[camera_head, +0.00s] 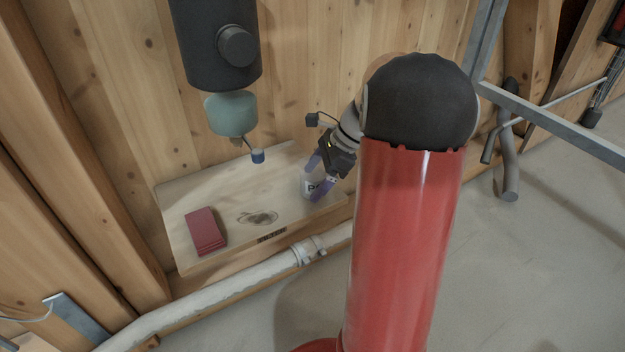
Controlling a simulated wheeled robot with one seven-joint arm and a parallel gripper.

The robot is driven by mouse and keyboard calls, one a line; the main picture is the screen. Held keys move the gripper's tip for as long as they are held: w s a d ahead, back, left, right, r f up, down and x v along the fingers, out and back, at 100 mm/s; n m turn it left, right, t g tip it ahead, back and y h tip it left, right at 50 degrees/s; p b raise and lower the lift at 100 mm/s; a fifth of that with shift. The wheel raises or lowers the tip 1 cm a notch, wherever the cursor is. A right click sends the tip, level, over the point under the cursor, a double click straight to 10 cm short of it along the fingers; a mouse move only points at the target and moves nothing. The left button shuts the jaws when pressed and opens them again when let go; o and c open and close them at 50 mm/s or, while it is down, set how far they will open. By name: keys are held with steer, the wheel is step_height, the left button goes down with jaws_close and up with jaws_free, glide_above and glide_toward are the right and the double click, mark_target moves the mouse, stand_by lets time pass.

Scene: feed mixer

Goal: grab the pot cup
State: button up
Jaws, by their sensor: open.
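The pot cup (307,186) is a small white cup with dark lettering. It stands on the right part of a pale wooden shelf board (210,263). My gripper (318,176) is at the cup, with its purple fingertips apart, one above and left of it and one in front at its lower right. The fingers partly cover the cup and its lettering. I cannot tell whether they touch it.
A dark red block (205,231) lies on the board's left part. A dark cylinder with a knob (237,45) and a green dispenser (231,114) hang above the board. A white pipe (230,288) runs along its front. A metal frame (560,122) stands at right.

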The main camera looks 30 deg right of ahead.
steer(key=c, duration=1.1)
steer(key=shift+o, duration=0.2)
steer(key=shift+r, duration=0.1)
